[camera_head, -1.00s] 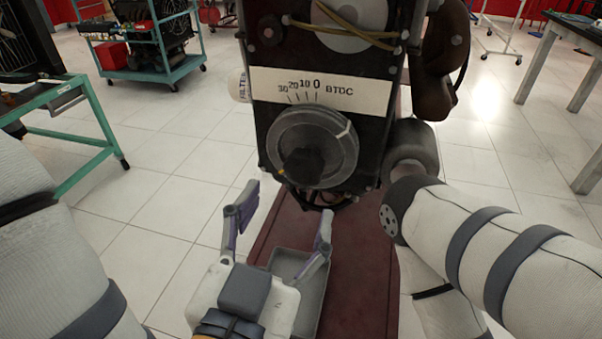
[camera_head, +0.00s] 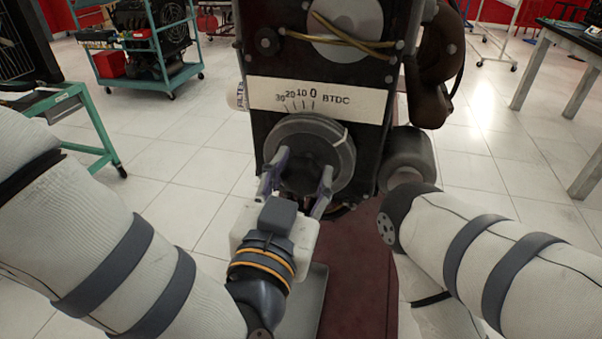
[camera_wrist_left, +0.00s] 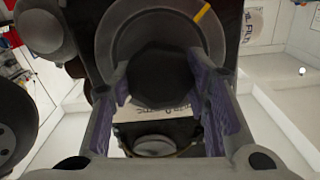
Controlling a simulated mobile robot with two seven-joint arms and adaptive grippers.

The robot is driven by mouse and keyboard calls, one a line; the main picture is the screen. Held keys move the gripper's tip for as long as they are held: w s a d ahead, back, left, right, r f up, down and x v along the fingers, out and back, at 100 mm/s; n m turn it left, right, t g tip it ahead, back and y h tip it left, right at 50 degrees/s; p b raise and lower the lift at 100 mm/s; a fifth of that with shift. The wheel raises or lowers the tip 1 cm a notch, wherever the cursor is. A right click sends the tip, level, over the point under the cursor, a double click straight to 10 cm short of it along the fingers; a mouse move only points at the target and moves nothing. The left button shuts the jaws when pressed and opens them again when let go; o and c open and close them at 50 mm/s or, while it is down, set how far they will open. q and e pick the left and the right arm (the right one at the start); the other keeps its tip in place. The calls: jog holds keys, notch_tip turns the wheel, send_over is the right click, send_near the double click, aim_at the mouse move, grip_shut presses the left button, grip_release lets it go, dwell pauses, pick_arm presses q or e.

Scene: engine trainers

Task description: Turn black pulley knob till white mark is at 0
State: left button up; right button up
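The black pulley knob (camera_head: 303,172) sticks out from the middle of a grey pulley (camera_head: 335,155) on the engine front. A pale mark (camera_head: 344,136) is on the pulley rim at upper right, to the right of the 0 on the white scale plate (camera_head: 350,98). My left gripper (camera_head: 298,178) has its fingers on either side of the knob. In the left wrist view the knob (camera_wrist_left: 160,75) sits between the two purple-padded fingers, which look open around it; firm contact cannot be seen. That view also shows a yellow mark (camera_wrist_left: 202,12) on the pulley. My right gripper is out of view.
A dark roller-like part (camera_head: 408,158) juts out right of the pulley, near my right arm. A grey tray (camera_head: 305,305) lies on the red base (camera_head: 355,285) below. A green stand (camera_head: 100,120) is left; a table (camera_head: 570,50) is right.

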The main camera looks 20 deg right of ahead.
pick_arm(q)
jog(key=shift+n, duration=0.3)
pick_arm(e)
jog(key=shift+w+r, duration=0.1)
pick_arm(q)
jog(key=n+p, duration=0.1)
jog(key=n, duration=0.2)
jog(key=shift+a+r+p, duration=0.1)
jog(key=shift+p, duration=0.25)
jog(key=shift+w+n+p, duration=0.1)
jog(key=shift+n+p, duration=0.6)
jog(key=shift+n, duration=2)
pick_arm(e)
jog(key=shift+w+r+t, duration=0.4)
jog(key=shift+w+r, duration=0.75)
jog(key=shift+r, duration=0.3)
pick_arm(q)
jog(key=o, duration=1.2)
